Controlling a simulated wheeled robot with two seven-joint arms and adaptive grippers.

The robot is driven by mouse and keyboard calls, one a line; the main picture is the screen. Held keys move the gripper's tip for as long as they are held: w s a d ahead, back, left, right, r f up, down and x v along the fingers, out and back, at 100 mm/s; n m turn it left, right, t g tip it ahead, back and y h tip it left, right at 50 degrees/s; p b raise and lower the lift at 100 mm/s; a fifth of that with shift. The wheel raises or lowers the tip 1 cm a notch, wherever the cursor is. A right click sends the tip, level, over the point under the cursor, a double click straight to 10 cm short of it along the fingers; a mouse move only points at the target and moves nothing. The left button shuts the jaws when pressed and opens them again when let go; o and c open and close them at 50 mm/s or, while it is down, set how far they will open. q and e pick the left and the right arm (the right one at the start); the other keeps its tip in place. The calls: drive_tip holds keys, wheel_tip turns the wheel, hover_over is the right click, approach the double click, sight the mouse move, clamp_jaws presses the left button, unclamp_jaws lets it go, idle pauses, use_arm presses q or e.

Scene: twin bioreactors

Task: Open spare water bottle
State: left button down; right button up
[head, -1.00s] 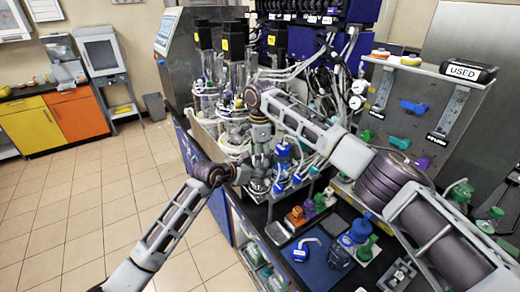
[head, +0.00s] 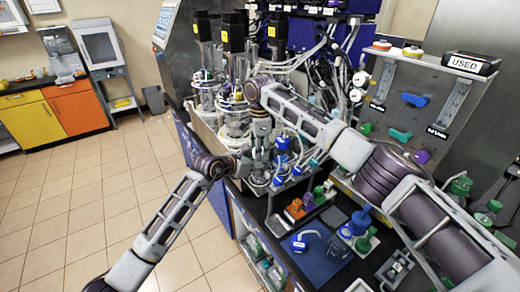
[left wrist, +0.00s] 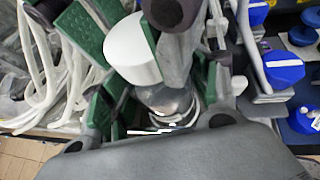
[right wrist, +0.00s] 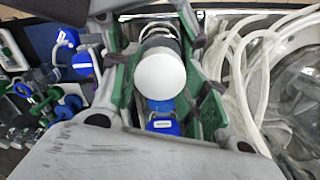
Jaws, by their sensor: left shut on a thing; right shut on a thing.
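The spare water bottle is clear with a white cap. My left gripper (left wrist: 170,95) is shut on the clear bottle body (left wrist: 168,98) in the left wrist view. The white cap (left wrist: 130,48) shows above it, between the green pads of my right gripper. The right wrist view shows the round cap (right wrist: 160,74) face-on between the green pads of my right gripper (right wrist: 165,95), which is shut on it. Whether cap and bottle are joined or apart I cannot tell. In the head view my right gripper (head: 260,152) comes down beside my left one (head: 240,163); the bottle is mostly hidden there.
Glass reactors with tubing (head: 235,80) stand right behind the grippers. A blue mat (head: 312,255) with a blue-capped item (head: 299,243) lies on the bench at front right. Colored blocks (head: 308,200) stand close by. Tiled floor (head: 110,200) is clear at the left.

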drive_tip(key=n, duration=0.6)
drive_tip(key=shift+n, duration=0.3)
drive_tip(key=n, duration=0.6)
drive_tip(key=shift+n, duration=0.3)
drive_tip(key=n, duration=0.6)
drive_tip(key=shift+n, duration=0.4)
drive_tip(key=n, duration=0.5)
drive_tip(key=shift+n, duration=0.4)
drive_tip(key=n, duration=0.5)
drive_tip(key=shift+w+r, duration=0.1)
drive_tip(key=n, duration=0.5)
drive_tip(key=shift+n, duration=0.3)
drive_tip(key=n, duration=1)
drive_tip(key=shift+d, duration=0.1)
